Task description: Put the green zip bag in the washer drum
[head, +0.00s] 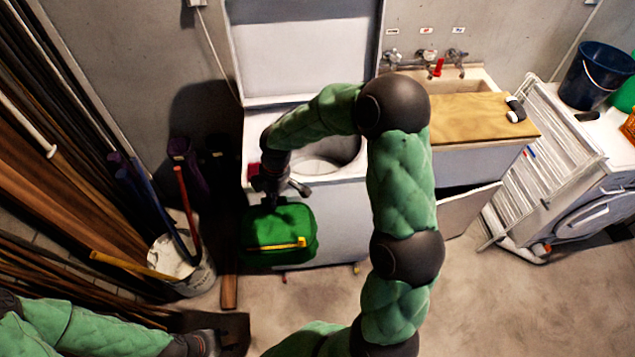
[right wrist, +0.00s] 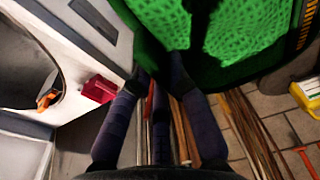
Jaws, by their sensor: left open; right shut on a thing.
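The green zip bag (head: 270,222) with a yellow zip hangs in front of the top-loading washer (head: 345,215), left of its middle. My right gripper (head: 272,200) is shut on the bag's top; in the right wrist view the fingers (right wrist: 162,68) meet the green cloth (right wrist: 245,45). The washer's lid (head: 300,50) stands open. The drum (head: 322,163) opening is up and right of the bag, partly hidden by my right arm. It also shows at the left edge of the right wrist view (right wrist: 22,70). My left gripper (head: 212,344) is open, low at the left, away from the bag.
A small red object (right wrist: 98,89) sits on the washer's top beside the drum opening. A white bucket (head: 190,275) with tool handles and stacked boards (head: 60,160) stand at the left. A sink with a wooden board (head: 465,118) and a drying rack (head: 545,150) are at the right.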

